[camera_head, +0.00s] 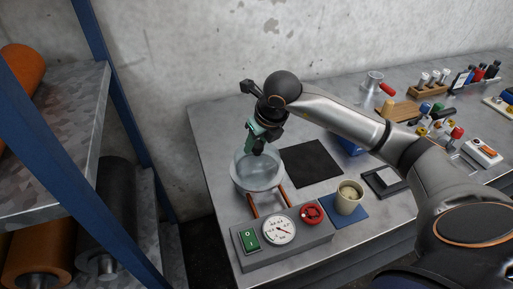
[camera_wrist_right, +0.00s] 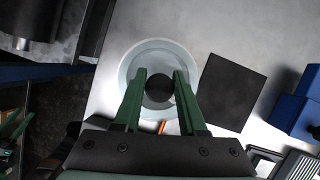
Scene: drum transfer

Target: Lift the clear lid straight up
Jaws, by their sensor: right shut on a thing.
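The clear lid (camera_head: 263,166) is a round, see-through piece at the far end of the grey gauge box on the table. In the right wrist view the lid (camera_wrist_right: 136,64) shows as a pale ring from above, with a dark round knob (camera_wrist_right: 158,90) in its middle. My right gripper (camera_head: 258,148) reaches down from above over the lid. In the right wrist view its green fingers (camera_wrist_right: 160,78) are on both sides of the knob, shut on it. I cannot tell whether the lid touches what is below it. My left gripper is not in view.
The gauge box (camera_head: 283,237) has a dial, green switch and red knob. A black mat (camera_head: 315,163) lies right of the lid. A beige cup (camera_head: 348,198) stands on a blue mat (camera_head: 345,220). Racks and tools fill the table's right. A blue-framed shelf (camera_head: 115,100) stands left.

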